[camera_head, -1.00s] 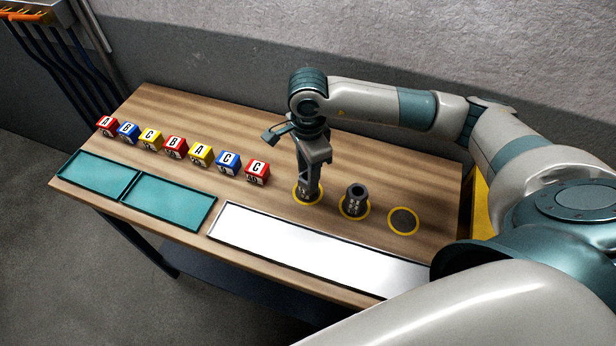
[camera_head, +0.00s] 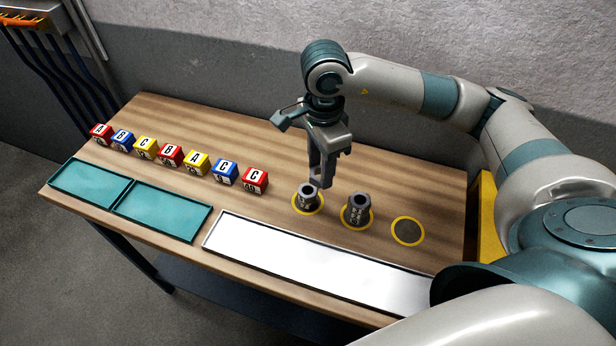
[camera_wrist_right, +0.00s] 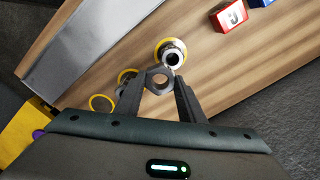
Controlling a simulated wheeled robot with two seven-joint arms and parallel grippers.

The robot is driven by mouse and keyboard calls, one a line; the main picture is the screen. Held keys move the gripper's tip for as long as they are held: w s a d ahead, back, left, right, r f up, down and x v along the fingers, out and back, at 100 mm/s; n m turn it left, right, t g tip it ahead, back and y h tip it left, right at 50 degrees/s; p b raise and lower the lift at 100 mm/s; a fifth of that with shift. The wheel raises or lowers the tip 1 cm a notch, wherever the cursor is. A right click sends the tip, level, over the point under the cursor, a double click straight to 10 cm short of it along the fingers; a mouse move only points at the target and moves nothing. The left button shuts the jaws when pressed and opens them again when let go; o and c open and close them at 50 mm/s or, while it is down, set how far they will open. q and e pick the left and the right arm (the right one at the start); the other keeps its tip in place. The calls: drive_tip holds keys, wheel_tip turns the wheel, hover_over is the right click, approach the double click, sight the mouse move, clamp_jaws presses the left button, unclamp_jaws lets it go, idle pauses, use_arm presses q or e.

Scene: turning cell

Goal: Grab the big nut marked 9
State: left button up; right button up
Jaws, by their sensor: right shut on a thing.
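My right gripper (camera_head: 322,182) hangs above the table, just behind the left one of two short stacks of grey nuts. In the right wrist view, its fingertips (camera_wrist_right: 159,84) are shut on a grey hexagonal nut (camera_wrist_right: 158,76) with a round hole. No number can be read on this nut, and the fingers hide it in the head view. The left stack (camera_head: 306,200) stands in a yellow ring; it also shows in the right wrist view (camera_wrist_right: 172,56). The second stack (camera_head: 357,213) stands in the middle ring. My left gripper is not in view.
A third yellow ring (camera_head: 407,231) at the right is empty. A white tray (camera_head: 300,262) lies along the front edge, with two teal trays (camera_head: 165,212) (camera_head: 90,186) left of it. A row of lettered cubes (camera_head: 197,163) stands behind them. The back of the table is clear.

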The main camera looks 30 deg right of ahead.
drive_tip(key=s+d+r+b, duration=0.3)
drive_tip(key=s+d+r, duration=0.2)
drive_tip(key=s, duration=0.2)
drive_tip(key=shift+s+r, duration=0.1)
